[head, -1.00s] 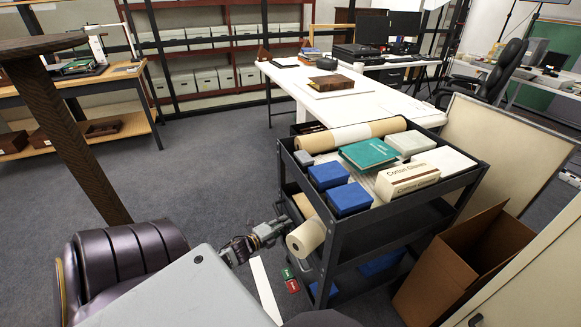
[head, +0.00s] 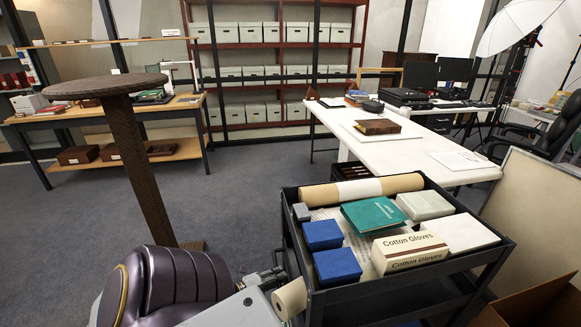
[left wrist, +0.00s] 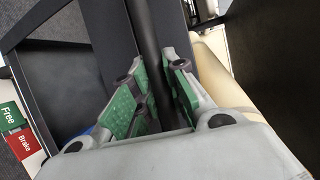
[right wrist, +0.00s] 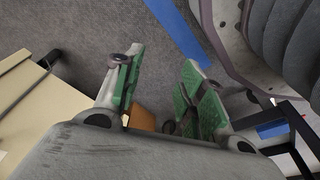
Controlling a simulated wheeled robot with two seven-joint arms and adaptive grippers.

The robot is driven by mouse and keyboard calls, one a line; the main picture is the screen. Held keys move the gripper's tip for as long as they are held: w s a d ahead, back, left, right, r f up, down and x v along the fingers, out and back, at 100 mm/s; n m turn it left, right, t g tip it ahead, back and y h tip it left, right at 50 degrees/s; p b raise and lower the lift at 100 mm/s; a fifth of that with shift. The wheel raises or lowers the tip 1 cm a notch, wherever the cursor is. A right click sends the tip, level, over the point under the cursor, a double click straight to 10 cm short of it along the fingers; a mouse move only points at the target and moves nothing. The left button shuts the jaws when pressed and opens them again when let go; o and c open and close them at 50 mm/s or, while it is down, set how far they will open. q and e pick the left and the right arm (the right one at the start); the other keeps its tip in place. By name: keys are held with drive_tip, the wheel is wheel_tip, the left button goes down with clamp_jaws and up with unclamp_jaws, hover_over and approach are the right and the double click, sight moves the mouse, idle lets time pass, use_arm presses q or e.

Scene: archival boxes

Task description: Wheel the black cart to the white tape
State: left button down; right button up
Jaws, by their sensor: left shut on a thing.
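The black cart (head: 408,298) stands at the front right in the head view, loaded with boxes, a book and a paper roll. My left gripper (head: 272,276) is at the cart's near left corner, partly hidden by my arm. In the left wrist view, the green pads of my left gripper (left wrist: 158,88) are shut around a dark upright bar of the cart, its handle (left wrist: 150,35). My right gripper (right wrist: 157,88) is open and empty in the right wrist view, above the floor. The white tape does not show in any view now.
A round-topped brown stand (head: 128,150) is left of the cart. A white table (head: 420,152) is behind it, a cardboard box (head: 535,308) to its right. Green Free and red Brake tags (left wrist: 12,130) show near the cart. Blue tape (right wrist: 182,35) lies on the floor.

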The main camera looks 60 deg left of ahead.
use_arm(q)
drive_tip(key=shift+s+a+f+p, duration=0.1)
drive_tip(key=shift+s+a, duration=0.15)
drive_tip(key=shift+s, duration=0.4)
drive_tip(key=shift+s+a+r+p, duration=0.1)
drive_tip(key=shift+s+a, duration=0.2)
drive_tip(key=shift+s, duration=0.4)
drive_tip(key=shift+s+a+f+p, duration=0.1)
drive_tip(key=shift+s+a, duration=0.15)
drive_tip(key=shift+s, duration=0.4)
use_arm(e)
drive_tip(key=shift+s+d+f, duration=0.15)
drive_tip(key=shift+d+f, duration=0.05)
drive_tip(key=shift+f, duration=0.3)
drive_tip(key=shift+s+d+f, duration=0.15)
drive_tip(key=shift+f, duration=0.35)
use_arm(q)
drive_tip(key=c, duration=1.4)
unclamp_jaws()
drive_tip(key=shift+w, duration=0.1)
use_arm(e)
drive_tip(key=shift+s+d, duration=0.1)
use_arm(q)
drive_tip(key=shift+s+r, duration=0.4)
drive_tip(key=shift+s, duration=1.55)
drive_tip(key=shift+s+r, duration=0.35)
drive_tip(key=shift+s, duration=1.65)
drive_tip(key=shift+s+r, duration=0.4)
drive_tip(key=shift+s, duration=1.55)
